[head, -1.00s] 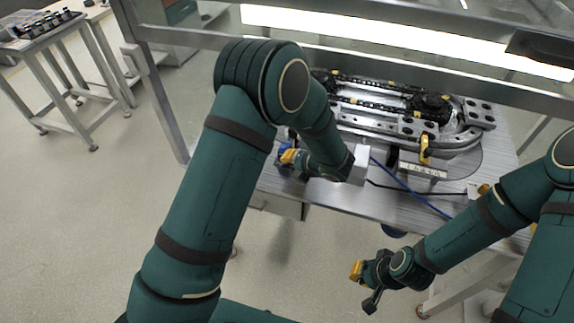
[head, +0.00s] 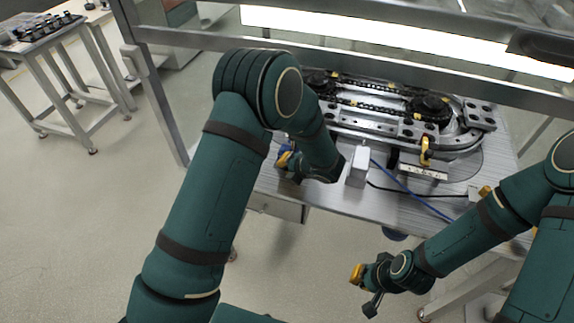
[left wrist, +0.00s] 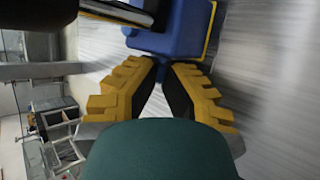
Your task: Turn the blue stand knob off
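The blue stand (left wrist: 180,30) shows as a blue box with a yellow edge at the top of the left wrist view. In the head view only a small blue part (head: 284,151) shows, at the table's left end beside my left gripper. My left gripper (left wrist: 160,64) has its yellow, black-padded fingertips close to the near side of the blue box. A narrow gap shows between the pads. I cannot tell whether the tips touch the box, and I cannot make out a knob. My right gripper (head: 365,288) is open and empty, low in front of the table.
The ring track (head: 390,110) lies on the grey table (head: 400,205) behind my left arm. A white box (head: 358,166) stands just right of my left gripper, with blue and black cables nearby. A metal frame spans the back. A side stand (head: 45,50) is far left.

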